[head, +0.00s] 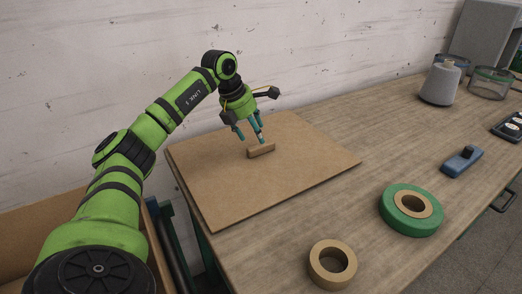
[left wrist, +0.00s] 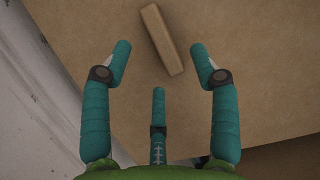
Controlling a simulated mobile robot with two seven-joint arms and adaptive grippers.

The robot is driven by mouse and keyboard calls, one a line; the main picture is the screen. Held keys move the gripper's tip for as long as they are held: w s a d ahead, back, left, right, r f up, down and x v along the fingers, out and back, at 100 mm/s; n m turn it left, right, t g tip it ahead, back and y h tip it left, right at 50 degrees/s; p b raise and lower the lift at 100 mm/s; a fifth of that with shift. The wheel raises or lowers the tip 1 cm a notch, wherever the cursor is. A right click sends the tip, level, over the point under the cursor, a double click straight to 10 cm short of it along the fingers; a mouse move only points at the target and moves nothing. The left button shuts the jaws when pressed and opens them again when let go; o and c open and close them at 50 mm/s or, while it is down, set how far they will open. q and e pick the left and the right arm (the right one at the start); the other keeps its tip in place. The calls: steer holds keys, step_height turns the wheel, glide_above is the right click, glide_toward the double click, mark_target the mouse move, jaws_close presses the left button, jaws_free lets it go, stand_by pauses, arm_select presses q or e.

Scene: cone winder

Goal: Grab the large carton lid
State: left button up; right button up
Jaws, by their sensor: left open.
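The large carton lid (head: 290,185) is a flat brown cardboard sheet lying on the wooden table. A small block-like handle (head: 261,150) stands up from its top. My left gripper (head: 252,138) is just above the handle, with its teal fingers pointing down. In the left wrist view the left gripper (left wrist: 160,75) is open and empty. The handle (left wrist: 162,40) shows there tilted, beyond and between the fingertips, and the lid (left wrist: 250,60) fills most of the background. Whether any finger touches the handle I cannot tell. My right gripper is not seen.
On the wooden table (head: 380,130) are a tan tape roll (head: 317,270), a green ring (head: 391,221), a blue tool (head: 461,162), a grey yarn cone (head: 440,84) and glass jars (head: 489,91). An open carton (head: 40,225) stands at lower left. The wall (head: 330,40) is close behind.

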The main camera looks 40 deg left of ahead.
mark_target(259, 144)
arm_select(q)
steer(key=shift+p+x, duration=0.35)
steer(key=shift+x, duration=2.25)
steer(key=shift+a+f, duration=0.1)
jaws_close()
